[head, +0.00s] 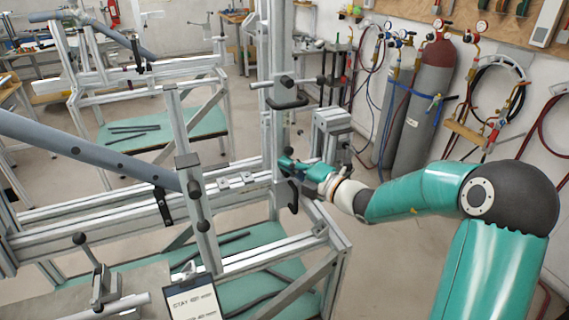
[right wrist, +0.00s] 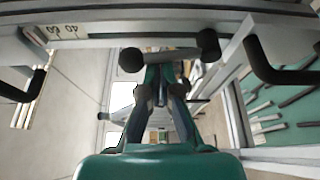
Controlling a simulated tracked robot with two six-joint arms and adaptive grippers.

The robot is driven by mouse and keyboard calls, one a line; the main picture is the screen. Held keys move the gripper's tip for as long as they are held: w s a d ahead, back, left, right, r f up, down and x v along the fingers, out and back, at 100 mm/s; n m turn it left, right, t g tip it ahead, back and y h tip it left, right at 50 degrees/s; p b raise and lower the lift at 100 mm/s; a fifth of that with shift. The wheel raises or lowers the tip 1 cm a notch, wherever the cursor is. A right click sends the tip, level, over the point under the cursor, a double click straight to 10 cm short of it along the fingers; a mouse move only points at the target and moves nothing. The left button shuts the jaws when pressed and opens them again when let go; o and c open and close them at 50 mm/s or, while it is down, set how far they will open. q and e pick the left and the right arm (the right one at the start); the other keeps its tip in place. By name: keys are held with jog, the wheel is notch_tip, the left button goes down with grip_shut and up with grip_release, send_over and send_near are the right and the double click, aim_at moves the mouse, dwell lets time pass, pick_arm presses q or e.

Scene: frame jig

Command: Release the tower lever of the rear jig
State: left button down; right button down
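The near jig (head: 262,262) is an aluminium frame with a grey tube (head: 85,150) across it. An upright tower post (head: 281,125) stands at its right. My right gripper (head: 290,165) is at this post, between an upper black handle (head: 288,103) and a lower black handle (head: 293,195). In the right wrist view, a grey lever bar with black ball ends (right wrist: 170,62) crosses right at the fingertips of my right gripper (right wrist: 160,78). Whether the fingers close on the bar cannot be made out. The head view hides this bar behind the gripper. My left gripper is not in view.
A second jig (head: 150,75) with a tube stands farther back on the left. Gas cylinders (head: 420,105) with hoses stand along the right wall. A clipboard (head: 193,300) is at the front. Bare floor (head: 385,270) lies below my right arm.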

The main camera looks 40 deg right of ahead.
jog(key=shift+d+r, duration=0.1)
jog(key=shift+d, duration=0.15)
